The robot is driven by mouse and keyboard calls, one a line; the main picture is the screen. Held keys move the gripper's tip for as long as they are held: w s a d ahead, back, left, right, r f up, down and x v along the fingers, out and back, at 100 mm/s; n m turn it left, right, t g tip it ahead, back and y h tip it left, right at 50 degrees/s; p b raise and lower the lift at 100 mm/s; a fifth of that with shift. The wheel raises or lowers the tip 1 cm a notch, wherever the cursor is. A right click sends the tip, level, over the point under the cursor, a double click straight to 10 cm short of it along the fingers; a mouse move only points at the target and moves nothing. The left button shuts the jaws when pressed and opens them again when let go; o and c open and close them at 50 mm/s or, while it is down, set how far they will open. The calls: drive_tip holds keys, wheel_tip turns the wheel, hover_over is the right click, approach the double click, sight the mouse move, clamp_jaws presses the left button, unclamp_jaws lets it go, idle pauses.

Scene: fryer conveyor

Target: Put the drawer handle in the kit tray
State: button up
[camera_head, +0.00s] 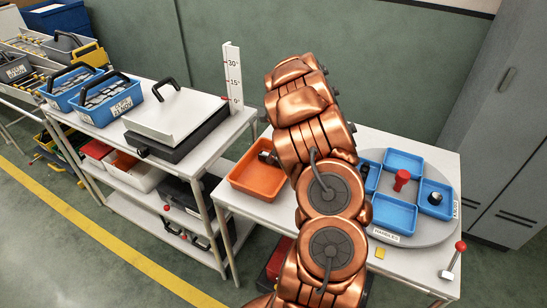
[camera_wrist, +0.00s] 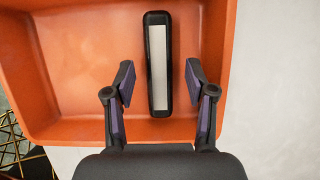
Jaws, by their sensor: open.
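A black bar-shaped handle with a pale strip along it (camera_wrist: 158,60) lies in the orange tray (camera_wrist: 75,122) in the wrist view. My gripper (camera_wrist: 159,74) is open, with one finger on each side of the handle's near half. A gap shows between the handle and each finger. In the head view the orange tray (camera_head: 242,185) stands on the white table, left of my arm. A dark shape shows at its right side, too small to tell whether it is the handle or my gripper. No label marks which container is the kit tray.
A round grey turntable (camera_head: 451,222) carries several blue bins (camera_head: 394,214), one labelled HANDLES, and a red knob-like part (camera_head: 402,179) between them. A red-topped lever (camera_head: 454,260) stands at the table's right corner.

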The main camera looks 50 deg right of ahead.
drive_tip(key=b+v, duration=0.3)
drive_tip(key=v, duration=0.7)
drive_tip(key=w+r+m+t+h, duration=0.5)
drive_tip(key=w+r+m+t, duration=0.15)
drive_tip(key=w+r, duration=0.8)
drive_tip(key=s+a+r+m+h, duration=0.2)
drive_tip(key=s+r+m+h, duration=0.1)
drive_tip(key=r+m, duration=0.45)
drive_tip(key=s+a+r+m+h, duration=0.1)
drive_tip(key=s+r+m+h, duration=0.25)
drive_tip(key=r+m, duration=0.4)
drive_tip(key=s+a+f+m+g+y, duration=0.3)
drive_tip(key=s+a+f+m, duration=0.3)
drive_tip(key=s+a, duration=0.5)
drive_tip(key=s+a+f+m+g+y, duration=0.4)
drive_tip(key=s+a+f, duration=0.5)
drive_tip(key=s+a, duration=0.3)
drive_tip(key=s+a+f+m+g+y, duration=0.3)
drive_tip(key=s+a+f+m+g, duration=0.2)
drive_tip(key=s+a+f+m, duration=0.3)
drive_tip(key=s+a, duration=0.3)
drive_tip(key=a, duration=0.3)
drive_tip(key=shift+s+a+f+g, duration=0.2)
drive_tip(key=shift+s+a+g, duration=0.05)
drive_tip(key=shift+a+g, duration=0.1)
